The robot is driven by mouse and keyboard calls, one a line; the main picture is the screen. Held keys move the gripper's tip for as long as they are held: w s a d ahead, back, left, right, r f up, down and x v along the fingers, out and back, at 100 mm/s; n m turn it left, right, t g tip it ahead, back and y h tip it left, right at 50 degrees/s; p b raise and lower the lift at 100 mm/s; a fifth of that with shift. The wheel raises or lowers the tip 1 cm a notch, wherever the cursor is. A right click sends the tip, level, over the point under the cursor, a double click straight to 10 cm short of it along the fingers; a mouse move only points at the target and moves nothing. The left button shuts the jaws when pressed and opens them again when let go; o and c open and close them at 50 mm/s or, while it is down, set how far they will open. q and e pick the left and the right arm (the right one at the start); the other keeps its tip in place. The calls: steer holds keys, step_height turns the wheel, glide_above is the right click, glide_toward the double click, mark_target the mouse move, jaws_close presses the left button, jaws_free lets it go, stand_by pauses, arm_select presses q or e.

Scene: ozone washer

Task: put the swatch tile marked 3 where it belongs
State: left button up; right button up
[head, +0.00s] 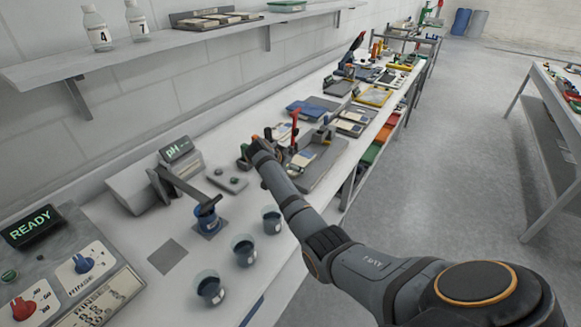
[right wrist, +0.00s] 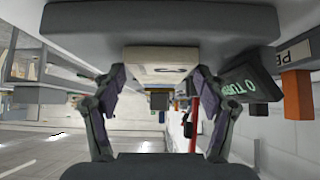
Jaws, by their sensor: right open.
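My right gripper (head: 253,150) reaches over the bench beside a grey stand with a red lever. In the right wrist view, its two fingers (right wrist: 158,105) are spread apart. A beige block (right wrist: 160,62) with a dark mark shows beyond and between them, against a wide grey slab (right wrist: 160,28); the mark is too unclear to read, and contact with the fingers cannot be told. In the head view, pale tiles (head: 305,158) lie on a grey base near my gripper. I cannot make out which tile is marked 3. My left gripper is not in view.
Several cups (head: 244,252) stand at the bench's front edge, near a pH meter (head: 175,149) and a READY panel (head: 30,227). A wall shelf (head: 150,50) holds bottles marked 4 and 7 and a tile tray. A dark TURNS display (right wrist: 250,85) is close to the right finger.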

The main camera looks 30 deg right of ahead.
steer(key=shift+o, duration=0.7)
steer(key=shift+a, duration=0.1)
steer(key=v, duration=1.2)
steer(key=shift+a, duration=0.1)
